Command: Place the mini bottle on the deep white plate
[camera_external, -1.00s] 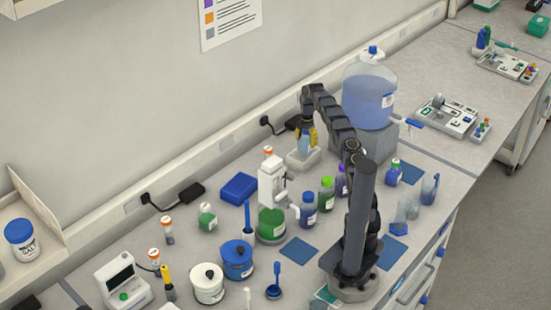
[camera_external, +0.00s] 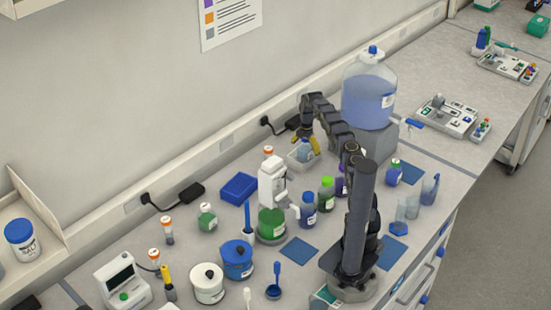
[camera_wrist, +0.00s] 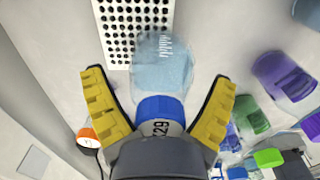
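The mini bottle (camera_wrist: 162,65) is pale blue and clear, with a blue cap (camera_wrist: 160,107) towards my gripper. My gripper (camera_wrist: 160,76) is open, its yellow fingers spread on either side of the bottle with gaps visible. The deep white plate (camera_wrist: 112,40), a white block with a grid of dark holes, lies beyond the bottle, which overlaps its lower right part in the wrist view. In the external view the bottle (camera_external: 304,152) appears low at the white plate (camera_external: 296,164), below my gripper (camera_external: 308,146). Whether its base rests fully on the plate is hidden.
A big blue-filled carboy (camera_external: 369,100) stands right of the plate. Purple (camera_wrist: 285,75) and green-capped bottles (camera_wrist: 268,157) stand nearby at the right. A blue box (camera_external: 239,188) lies to the left. The wall and a black adapter (camera_external: 295,121) are behind.

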